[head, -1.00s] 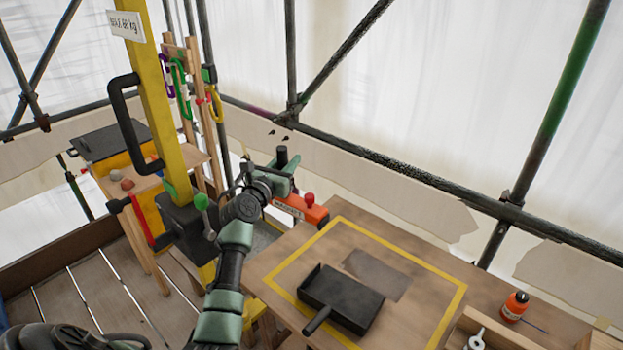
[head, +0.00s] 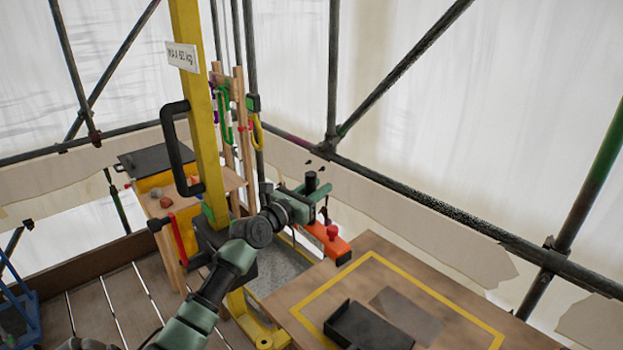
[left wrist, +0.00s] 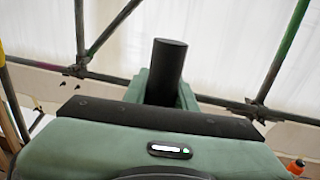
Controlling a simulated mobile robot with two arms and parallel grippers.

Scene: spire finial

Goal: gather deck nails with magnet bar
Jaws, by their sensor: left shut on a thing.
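My left gripper (head: 305,196) is shut on the upright black handle (head: 311,180) of the magnet bar. In the left wrist view the handle (left wrist: 168,68) stands between the green fingers. The bar's orange body (head: 330,244) with a red knob (head: 332,231) hangs below the gripper, at the far left corner of the wooden table (head: 300,292). I cannot tell whether it touches the table. A black tray (head: 368,328) sits inside the yellow outline on the table. I cannot make out any nails. My right gripper is out of view.
Dark scaffold tubes (head: 430,200) cross behind the table. A dark grey patch (head: 405,315) lies beside the tray.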

